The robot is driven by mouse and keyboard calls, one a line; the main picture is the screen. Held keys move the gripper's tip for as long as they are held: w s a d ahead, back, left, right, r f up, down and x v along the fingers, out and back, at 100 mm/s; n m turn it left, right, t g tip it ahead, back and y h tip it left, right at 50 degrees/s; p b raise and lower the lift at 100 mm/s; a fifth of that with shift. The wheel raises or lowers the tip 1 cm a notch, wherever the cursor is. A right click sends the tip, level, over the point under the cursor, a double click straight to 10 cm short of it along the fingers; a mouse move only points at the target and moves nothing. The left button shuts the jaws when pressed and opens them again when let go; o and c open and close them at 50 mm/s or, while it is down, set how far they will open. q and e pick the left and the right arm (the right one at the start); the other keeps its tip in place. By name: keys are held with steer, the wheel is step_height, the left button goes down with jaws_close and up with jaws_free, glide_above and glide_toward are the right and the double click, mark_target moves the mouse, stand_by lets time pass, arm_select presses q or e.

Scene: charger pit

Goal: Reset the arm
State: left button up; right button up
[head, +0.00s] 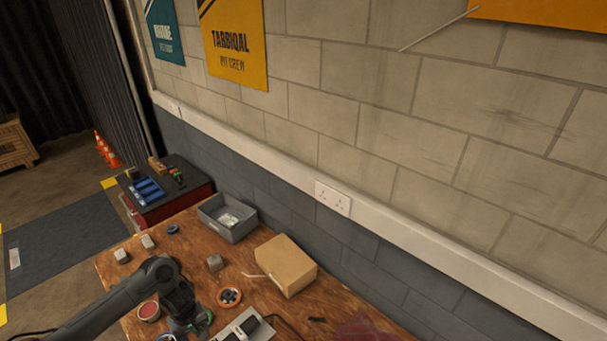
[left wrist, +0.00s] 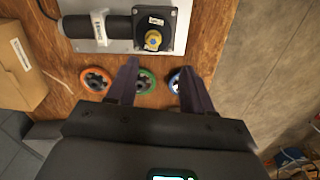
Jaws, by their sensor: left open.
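My left gripper (head: 192,328) reaches over the wooden workbench (head: 115,262) from the left in the head view, near its front edge. In the left wrist view its two dark fingers (left wrist: 157,85) are spread apart with nothing held between them. A green ring (left wrist: 146,82) lies on the bench close to one finger, and a blue ring (left wrist: 178,80) shows partly behind the other. An orange ring (left wrist: 95,79) lies to the left, apart from the fingers. My right gripper is not seen in either view.
A metal plate with a black motor (left wrist: 105,28) lies beside the rings. A cardboard box (head: 286,265), a grey bin (head: 228,218), a small grey block (head: 215,262) and a red-topped tin (head: 149,311) stand on the bench. A block wall (head: 380,130) bounds the back.

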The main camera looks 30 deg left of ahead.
arm_select(q)
steer(key=s+d+f+g+h, duration=0.1)
steer(key=s+d+f+g, duration=0.1)
steer(key=s+d+f, duration=0.55)
steer(key=s+d+f+m+t+h, duration=0.1)
steer(key=s+d+f+h, duration=0.15)
steer(key=d, duration=0.65)
steer(key=s+d+f+h, duration=0.1)
steer(key=s+d, duration=0.3)
steer(key=d, duration=0.4)
steer(key=d+r+m+t, duration=0.1)
steer(key=d+r+t, duration=0.25)
steer(key=d, duration=0.65)
steer(key=a+r+m+y+p, duration=0.1)
steer(key=a+r+m+p, duration=0.2)
steer(key=r, duration=0.6)
steer(key=w+a+r+m+t+y+p, duration=0.1)
steer(key=r+m+p, duration=0.4)
steer(key=r, duration=0.5)
steer(key=w+a+r+m+y+p, duration=0.1)
steer(key=a+r+m+p, duration=0.3)
steer(key=r, duration=0.6)
steer(key=shift+a+m+y, duration=0.4)
steer(key=shift+m+y, duration=0.2)
steer(key=shift+y, duration=0.05)
